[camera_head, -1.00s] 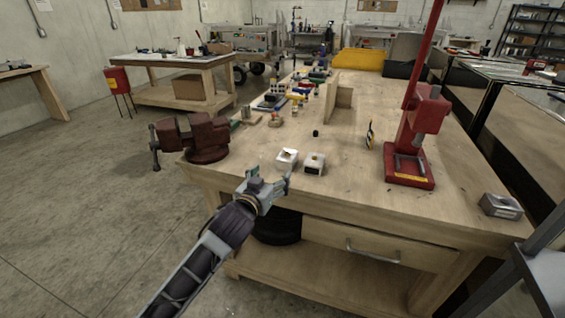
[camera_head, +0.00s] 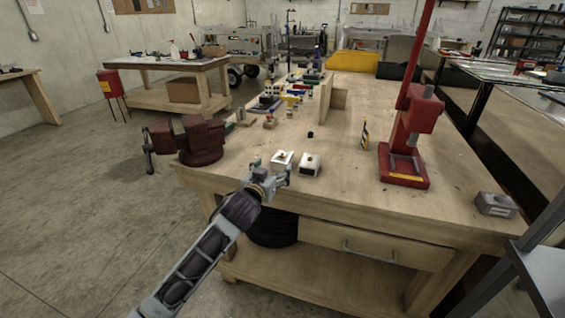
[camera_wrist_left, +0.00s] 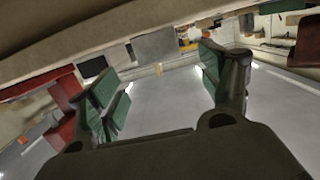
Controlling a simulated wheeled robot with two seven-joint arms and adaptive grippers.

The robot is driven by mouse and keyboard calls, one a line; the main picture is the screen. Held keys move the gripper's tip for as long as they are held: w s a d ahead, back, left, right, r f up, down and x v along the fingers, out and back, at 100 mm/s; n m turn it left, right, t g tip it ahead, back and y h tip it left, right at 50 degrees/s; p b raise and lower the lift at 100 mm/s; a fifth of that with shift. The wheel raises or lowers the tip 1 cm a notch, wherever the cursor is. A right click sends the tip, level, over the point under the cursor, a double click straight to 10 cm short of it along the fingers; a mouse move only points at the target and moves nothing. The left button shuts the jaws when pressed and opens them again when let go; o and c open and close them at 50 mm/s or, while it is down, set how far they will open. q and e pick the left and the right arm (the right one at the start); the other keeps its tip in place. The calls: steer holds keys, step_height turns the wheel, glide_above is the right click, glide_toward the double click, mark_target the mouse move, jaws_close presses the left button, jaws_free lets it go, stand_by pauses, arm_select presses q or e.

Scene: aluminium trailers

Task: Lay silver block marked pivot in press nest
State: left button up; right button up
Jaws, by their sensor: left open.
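A silver-grey block (camera_head: 494,204) with a label on its front lies at the right front corner of the bench; the label is too small to read. The red press (camera_head: 404,172) stands left of it, with the nest area at its base. Two pale blocks lie near the front edge: a white one (camera_head: 283,160) and one with a dark spot on top (camera_head: 310,165). My left gripper (camera_head: 272,167) is open and empty at the front edge, just in front of the white block. Its green-padded fingers stand apart in the left wrist view (camera_wrist_left: 163,92). My right gripper is not visible.
A dark red vise (camera_head: 202,142) sits at the bench's left corner. A small dark cylinder (camera_head: 310,134) and a yellow-and-black sign (camera_head: 364,136) stand mid-bench. A wooden upright board (camera_head: 335,94) and several small parts are farther back. The bench front between the pale blocks and the press is clear.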

mark_target(281, 158)
arm_select(q)
steer(key=shift+x, duration=1.1)
steer(key=shift+w, duration=0.25)
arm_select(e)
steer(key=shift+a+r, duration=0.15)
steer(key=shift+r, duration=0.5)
arm_select(q)
steer(key=shift+d, duration=0.1)
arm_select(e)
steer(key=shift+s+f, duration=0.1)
arm_select(q)
steer(key=shift+w+d, duration=0.1)
steer(key=shift+w, duration=0.35)
steer(key=shift+b+x, duration=0.55)
steer(key=shift+x, duration=1)
steer(key=shift+w+d, duration=0.2)
steer(key=shift+w, duration=0.35)
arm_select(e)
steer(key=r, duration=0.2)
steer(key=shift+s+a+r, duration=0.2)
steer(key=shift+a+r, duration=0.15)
arm_select(q)
steer(key=shift+c, duration=0.3)
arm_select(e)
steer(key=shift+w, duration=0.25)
